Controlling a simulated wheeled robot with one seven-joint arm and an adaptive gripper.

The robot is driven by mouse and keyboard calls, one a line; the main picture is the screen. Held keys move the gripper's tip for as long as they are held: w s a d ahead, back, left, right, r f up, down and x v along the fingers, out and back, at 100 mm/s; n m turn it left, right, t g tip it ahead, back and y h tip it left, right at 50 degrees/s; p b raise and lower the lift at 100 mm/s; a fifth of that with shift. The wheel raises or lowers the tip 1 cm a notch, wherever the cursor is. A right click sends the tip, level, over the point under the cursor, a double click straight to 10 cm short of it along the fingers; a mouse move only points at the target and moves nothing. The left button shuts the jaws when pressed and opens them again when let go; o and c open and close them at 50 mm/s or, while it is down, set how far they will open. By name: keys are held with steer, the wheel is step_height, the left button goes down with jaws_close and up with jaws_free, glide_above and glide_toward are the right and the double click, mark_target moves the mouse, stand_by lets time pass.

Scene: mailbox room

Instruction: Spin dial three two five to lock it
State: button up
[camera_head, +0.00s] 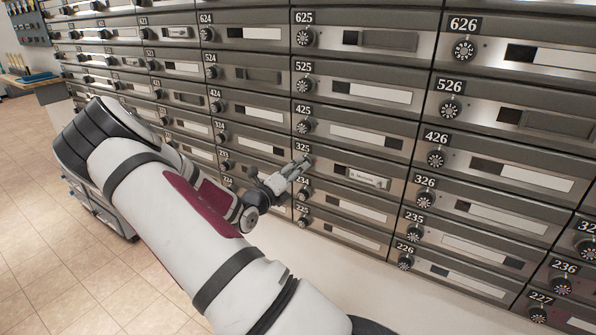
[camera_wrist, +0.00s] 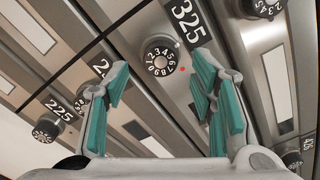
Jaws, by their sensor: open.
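The dial of box 325 (camera_wrist: 161,57) is a round black knob with white numerals, beside the "325" label (camera_wrist: 187,18) in the wrist view. In the head view the 325 label (camera_head: 302,148) shows, but the fingertips largely hide the dial below it. My gripper (camera_head: 303,163) reaches to the front of that dial. In the wrist view my gripper (camera_wrist: 160,68) has its two teal-padded fingers spread on either side of the dial. A gap shows between the fingers, and they do not appear closed on the knob. A small red mark (camera_wrist: 182,69) shows right of the dial.
Rows of metal boxes with dials surround it. The 225 dial (camera_wrist: 47,129) and the 425 dial (camera_head: 303,126) are near neighbours. The 325 door has a name plate (camera_head: 362,177). Tiled floor (camera_head: 60,250) is clear at left; a workbench (camera_head: 35,85) stands at far left.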

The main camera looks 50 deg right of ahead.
steer(key=shift+w+d, duration=0.1)
steer(key=shift+d, duration=1.25)
steer(key=shift+c, duration=0.6)
steer(key=c, duration=1)
steer(key=shift+m, duration=0.3)
